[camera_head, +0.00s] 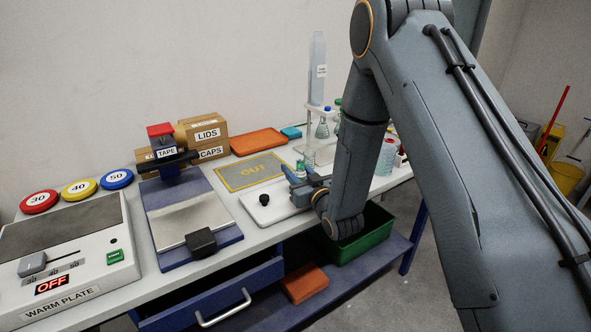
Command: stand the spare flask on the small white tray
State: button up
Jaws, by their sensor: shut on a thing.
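The small white tray (262,214) lies on the bench right of the balance-like plate, with a small black knob-like piece (263,199) standing on its left part. My gripper (297,179) is low over the tray's right part, its fingers pointing left. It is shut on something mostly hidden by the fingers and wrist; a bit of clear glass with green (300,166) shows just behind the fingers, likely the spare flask. I cannot tell whether it touches the tray. Other flasks with coloured caps (322,129) stand farther back on a white stand.
A yellow-bordered grey OUT mat (248,171) lies behind the tray. A tall clear cylinder (317,70) stands at the back. A green bin (365,238) sits below the bench edge. A warm plate (75,270) is at left.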

jog(key=shift+f, duration=0.15)
jog(key=o, duration=1.2)
jog(key=shift+o, duration=0.2)
jog(key=shift+r, duration=0.2)
jog(key=b+v, duration=0.2)
jog(key=v, duration=1)
